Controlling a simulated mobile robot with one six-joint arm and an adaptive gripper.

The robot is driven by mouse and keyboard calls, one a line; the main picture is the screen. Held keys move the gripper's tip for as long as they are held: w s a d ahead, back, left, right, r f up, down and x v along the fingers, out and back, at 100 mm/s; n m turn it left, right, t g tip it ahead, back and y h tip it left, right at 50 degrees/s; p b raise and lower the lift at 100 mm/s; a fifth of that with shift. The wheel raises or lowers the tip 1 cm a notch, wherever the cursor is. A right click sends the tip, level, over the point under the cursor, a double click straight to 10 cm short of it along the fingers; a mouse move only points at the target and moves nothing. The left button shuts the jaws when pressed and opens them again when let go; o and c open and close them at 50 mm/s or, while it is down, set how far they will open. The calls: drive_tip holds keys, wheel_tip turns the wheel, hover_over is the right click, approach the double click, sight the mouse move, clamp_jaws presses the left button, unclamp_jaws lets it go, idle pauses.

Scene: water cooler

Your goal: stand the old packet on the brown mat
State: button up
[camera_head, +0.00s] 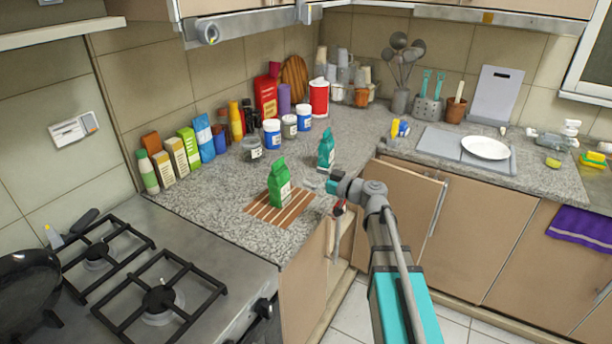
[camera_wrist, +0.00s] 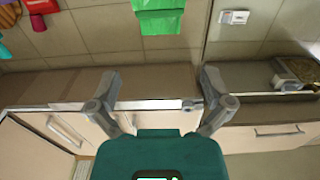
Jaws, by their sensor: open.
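A green packet (camera_head: 280,184) stands upright on the brown slatted mat (camera_head: 258,210) near the counter's front corner. A darker teal packet (camera_head: 326,149) stands on the bare counter behind it, to the right. I cannot tell from the labels which one is old. My gripper (camera_head: 312,184) is just right of the green packet, apart from it. In the wrist view my gripper (camera_wrist: 162,78) is open with nothing between its fingers. A green packet (camera_wrist: 160,20) shows beyond the fingertips at the top, partly cut off by the frame.
A stove (camera_head: 150,285) with a dark pan (camera_head: 28,290) is at the left. Jars, bottles and boxes line the back wall. A white plate (camera_head: 486,148) lies on a grey board at the right. Bare counter lies around the teal packet. A cabinet door (camera_head: 400,190) stands ajar beside my arm.

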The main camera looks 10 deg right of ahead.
sight(302, 243)
idle(0.6)
drive_tip(key=s+a+f+g+h, duration=0.1)
drive_tip(key=s+f, duration=0.1)
drive_tip(key=s+a+f+g, duration=0.1)
drive_tip(key=f, duration=0.1)
drive_tip(key=s+f+m+g+h, duration=0.1)
drive_tip(key=s+f+g, duration=0.1)
drive_tip(key=shift+s+a+f+h, duration=0.25)
drive_tip(key=shift+s+a+h, duration=0.05)
drive_tip(key=shift+s+a, duration=0.1)
drive_tip(key=s+f+m+g+h, duration=0.1)
drive_tip(key=s+f, duration=0.1)
drive_tip(key=s+f+m+g+h, duration=0.1)
drive_tip(key=s+f, duration=0.1)
drive_tip(key=s+f+g+h, duration=0.1)
drive_tip(key=s+f, duration=0.1)
drive_tip(key=shift+d+f+m+h, duration=0.3)
drive_tip(key=shift+d+m+h, duration=0.1)
drive_tip(key=s+d+f+m+g+h, duration=0.3)
drive_tip(key=s+d+f+m+h, duration=0.2)
drive_tip(key=s+d+h, duration=0.3)
drive_tip(key=s+m, duration=0.1)
drive_tip(key=s, duration=0.1)
drive_tip(key=shift+s+d+f+m+g, duration=0.25)
drive_tip(key=shift+s+d+m+g, duration=0.05)
drive_tip(key=shift+s+d+m, duration=0.1)
